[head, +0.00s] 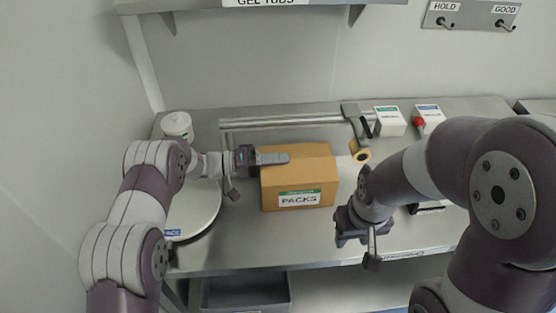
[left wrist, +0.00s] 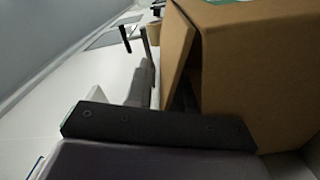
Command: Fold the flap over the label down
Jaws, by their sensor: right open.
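A brown cardboard box (head: 320,172) stands on the steel bench, with a green and white label reading PACKS (head: 299,200) on its front. The label is uncovered. My left gripper (head: 272,158) reaches in from the left, its grey finger in front of the box's upper left part; contact is unclear, as is its opening. In the left wrist view the box (left wrist: 270,70) fills the right side, and a cardboard flap (left wrist: 177,52) stands off it with a dark gap between. My right gripper (head: 367,244) is open and empty, right of the box near the bench's front edge.
A round pale plate (head: 195,212) lies left of the box and a white tub (head: 177,126) stands behind it. A tape roll (head: 360,156), white boxes and a red button (head: 419,122) are at the right. A metal rail (head: 285,122) runs behind the box.

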